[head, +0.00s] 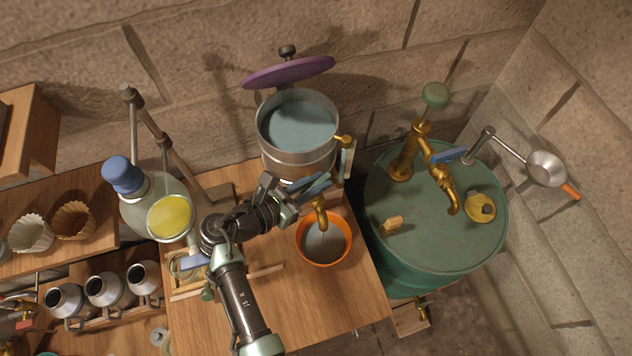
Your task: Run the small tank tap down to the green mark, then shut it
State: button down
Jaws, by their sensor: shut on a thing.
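The small tank (273,152) is a round metal vessel, open at the top, with blue-grey liquid inside. Its brass tap (321,217) points down over an orange bucket (325,263) that has grey liquid or a grey bottom. My gripper (306,191) is shut on the blue tap handle (319,184) at the tank's front, and partly hides it. I cannot tell the handle's exact angle or whether liquid is running. A pale upright strip (347,158) with a brass fitting above it stands on the tank's right side; no green mark can be made out.
A purple lid (290,72) is raised behind the tank. A green drum (440,235) with a brass pump (408,155) stands to the right. A glass flask with yellow liquid (170,216) is left of my arm. Metal jugs (104,290) stand lower left. The table's front right is clear.

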aim_at(316, 184)
dwell(0.3)
jog(key=c, duration=1.1)
grip_release()
notch_tip(316, 184, up, 10)
jog(key=shift+r+b, duration=0.1)
jog(key=shift+b, duration=0.2)
